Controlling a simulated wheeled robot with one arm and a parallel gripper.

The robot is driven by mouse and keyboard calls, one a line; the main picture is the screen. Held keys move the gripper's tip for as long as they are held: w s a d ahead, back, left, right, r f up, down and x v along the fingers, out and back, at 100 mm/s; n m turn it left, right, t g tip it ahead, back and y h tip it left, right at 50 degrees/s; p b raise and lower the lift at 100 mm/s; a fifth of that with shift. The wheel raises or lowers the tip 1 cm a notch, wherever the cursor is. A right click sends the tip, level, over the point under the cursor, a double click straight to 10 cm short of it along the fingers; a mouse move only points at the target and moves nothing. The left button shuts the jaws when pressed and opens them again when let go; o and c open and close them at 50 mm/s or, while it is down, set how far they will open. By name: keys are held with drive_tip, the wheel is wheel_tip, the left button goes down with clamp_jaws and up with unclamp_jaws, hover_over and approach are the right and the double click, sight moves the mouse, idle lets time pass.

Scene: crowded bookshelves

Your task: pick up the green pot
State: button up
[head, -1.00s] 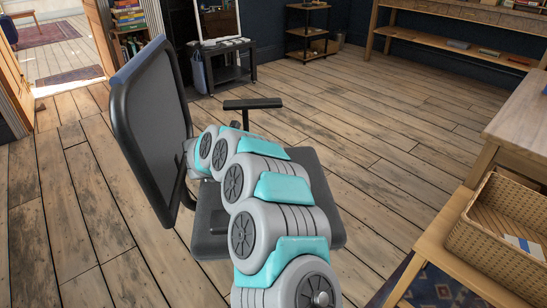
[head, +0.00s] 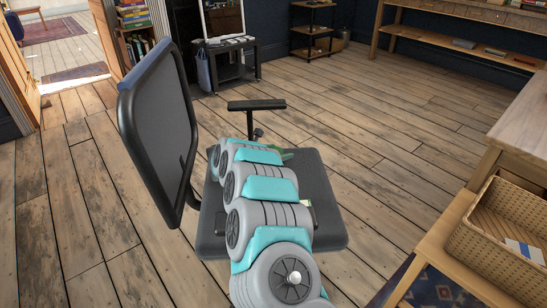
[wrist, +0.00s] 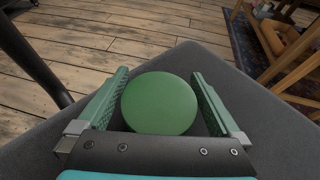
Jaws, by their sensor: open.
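The green pot (wrist: 160,104) shows in the wrist view as a plain round green shape over the dark grey chair seat (wrist: 262,108). My gripper (wrist: 160,73) is open, with one green ridged finger on each side of the pot. A narrow gap seems to show between the pot and each finger. In the head view my arm covers most of the chair seat (head: 325,225), and the pot cannot be made out for certain. A bit of green (head: 284,153) shows past my arm there; I cannot tell whether it is pot or finger.
The chair's backrest (head: 160,130) stands upright left of my arm, and an armrest (head: 256,105) lies beyond it. A wicker basket (head: 500,235) sits on a wooden bench (head: 432,255) at right. The wooden floor (head: 375,130) beyond the chair is clear.

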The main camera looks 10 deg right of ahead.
drive_tip(key=c, duration=1.1)
